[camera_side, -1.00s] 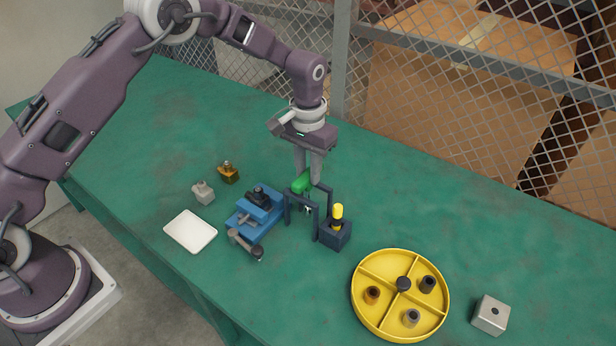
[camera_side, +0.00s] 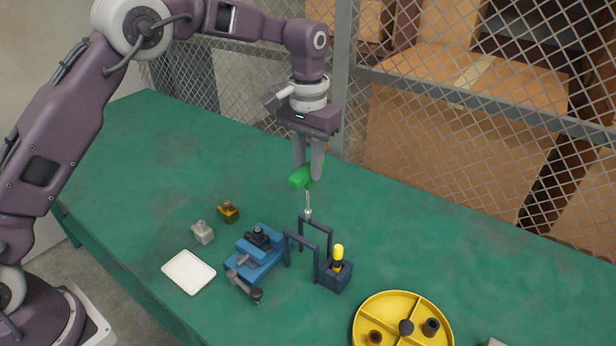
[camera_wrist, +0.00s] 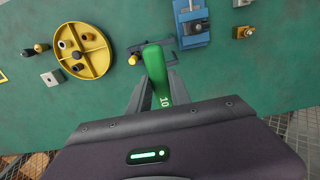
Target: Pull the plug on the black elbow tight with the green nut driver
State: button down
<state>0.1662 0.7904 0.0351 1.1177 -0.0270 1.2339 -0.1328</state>
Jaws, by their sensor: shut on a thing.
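My gripper (camera_side: 308,176) is shut on the green nut driver (camera_side: 299,178) and holds it in the air above the dark rack (camera_side: 316,222). The driver's thin shaft points down, its socket end near the rack's top bar. In the wrist view the green handle (camera_wrist: 156,70) lies between my fingers and bears a "10". The black elbow (camera_side: 258,237) sits in the blue vise (camera_side: 252,262), left of the rack. The vise also shows in the wrist view (camera_wrist: 187,12). The plug is too small to make out on the elbow.
A yellow-handled driver (camera_side: 338,255) stands in a dark block (camera_side: 335,277) beside the rack. A grey fitting (camera_side: 203,232), a brass fitting (camera_side: 228,212) and a white tray (camera_side: 188,272) lie left of the vise. A round yellow tray (camera_side: 385,300) holds several parts. A metal cube (camera_wrist: 52,77) lies beyond it.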

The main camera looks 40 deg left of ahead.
jog(key=shift+r, duration=0.3)
jog(key=shift+a, duration=0.1)
jog(key=s+a+r+n, duration=0.2)
jog(key=a+n, duration=0.1)
jog(key=a, duration=0.3)
jog(key=s+a+r+n, duration=0.1)
jog(key=s+a+n, duration=0.15)
jog(key=a, duration=0.35)
notch_tip(320, 180, down, 8)
jog(key=shift+r, duration=0.2)
jog(key=shift+d+f+n, duration=0.1)
jog(key=shift+f+n, duration=0.15)
jog(key=shift+f, duration=0.2)
dwell(0.5)
jog(key=shift+f, duration=0.55)
dwell(0.6)
